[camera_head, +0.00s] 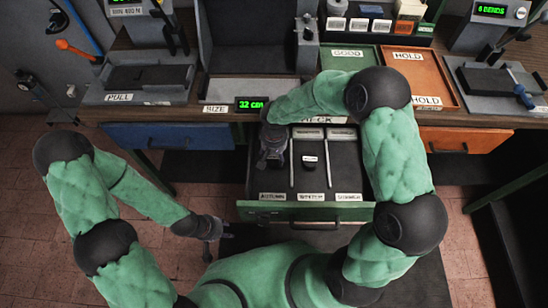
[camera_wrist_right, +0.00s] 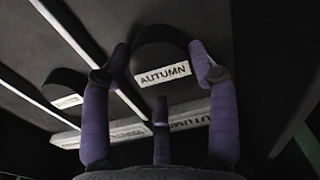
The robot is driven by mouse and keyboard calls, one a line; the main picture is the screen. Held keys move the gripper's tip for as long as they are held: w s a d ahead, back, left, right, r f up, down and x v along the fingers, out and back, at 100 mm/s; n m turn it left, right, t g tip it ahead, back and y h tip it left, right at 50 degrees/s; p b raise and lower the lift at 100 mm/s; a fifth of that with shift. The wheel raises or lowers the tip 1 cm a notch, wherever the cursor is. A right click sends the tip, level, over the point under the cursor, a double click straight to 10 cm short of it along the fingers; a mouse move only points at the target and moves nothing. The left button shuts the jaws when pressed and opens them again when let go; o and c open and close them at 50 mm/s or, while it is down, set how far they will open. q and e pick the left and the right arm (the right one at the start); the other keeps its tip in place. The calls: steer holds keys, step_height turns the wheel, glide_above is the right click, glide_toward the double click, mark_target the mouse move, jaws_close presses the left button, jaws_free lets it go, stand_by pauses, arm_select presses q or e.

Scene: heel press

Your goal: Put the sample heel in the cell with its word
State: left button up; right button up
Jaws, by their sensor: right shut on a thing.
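The green-fronted drawer (camera_head: 304,212) is open, with pale dividers splitting its dark floor into cells. Cell word labels line its front edge; the left one (camera_head: 272,196) appears to read AUTUMN. My right gripper (camera_head: 272,158) is low in the left cell. In the right wrist view its fingers (camera_wrist_right: 159,62) are shut on a dark rounded heel (camera_wrist_right: 158,52) labelled AUTUMN, and a cell label reading AUTUMN (camera_wrist_right: 198,120) lies close by. Another dark heel (camera_head: 309,163) with a white tag sits in the middle cell. My left gripper (camera_head: 212,232) hangs low, away from the drawer; its jaws are unclear.
On the bench behind are a green GOOD tray (camera_head: 347,62) and an orange HOLD tray (camera_head: 435,75). A green display reading 32 (camera_head: 252,104) stands behind the drawer. A blue drawer (camera_head: 175,136) and an orange drawer (camera_head: 462,140) flank it, both shut.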

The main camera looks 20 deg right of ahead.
mark_target(274, 157)
steer(key=shift+f, duration=0.25)
steer(key=o, duration=0.7)
steer(key=shift+f, duration=0.1)
steer(key=o, duration=0.5)
steer(key=shift+r, duration=0.2)
step_height(274, 157, up, 12)
steer(key=p, duration=0.4)
